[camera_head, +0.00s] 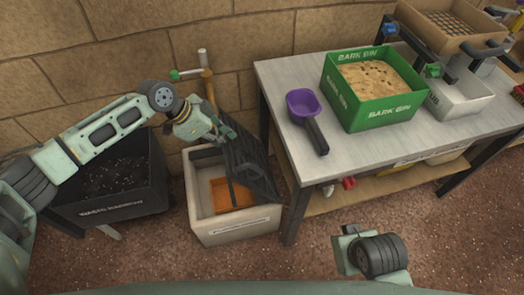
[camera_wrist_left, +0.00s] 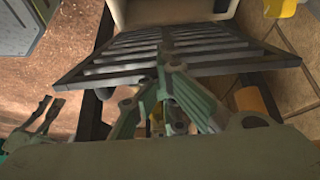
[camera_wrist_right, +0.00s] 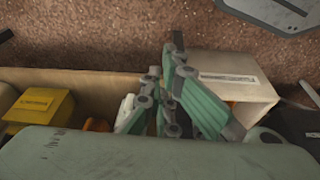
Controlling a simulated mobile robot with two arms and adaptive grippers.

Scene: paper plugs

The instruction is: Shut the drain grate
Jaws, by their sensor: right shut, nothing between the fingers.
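The drain grate (camera_head: 250,165) is a dark barred panel standing tilted up over a pale box (camera_head: 245,232) with an orange inside. Its bars also fill the upper middle of the left wrist view (camera_wrist_left: 120,55). My left gripper (camera_head: 230,134) is at the raised grate, beside its upper part. In the left wrist view its fingers (camera_wrist_left: 164,50) come together in front of the bars; whether they touch a bar is unclear. My right gripper (camera_wrist_right: 165,55) is shut and empty, and shows in the head view (camera_head: 345,240) over the floor, apart from the grate.
A dark waste bin (camera_head: 115,185) stands left of the box. At right, a workbench (camera_head: 290,85) holds a purple scoop (camera_head: 305,105), a green bark bin (camera_head: 350,105) and a grey tray (camera_head: 460,100). A pipe with a green-handled tap (camera_head: 205,75) rises by the brick wall. The front floor (camera_head: 270,265) is clear.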

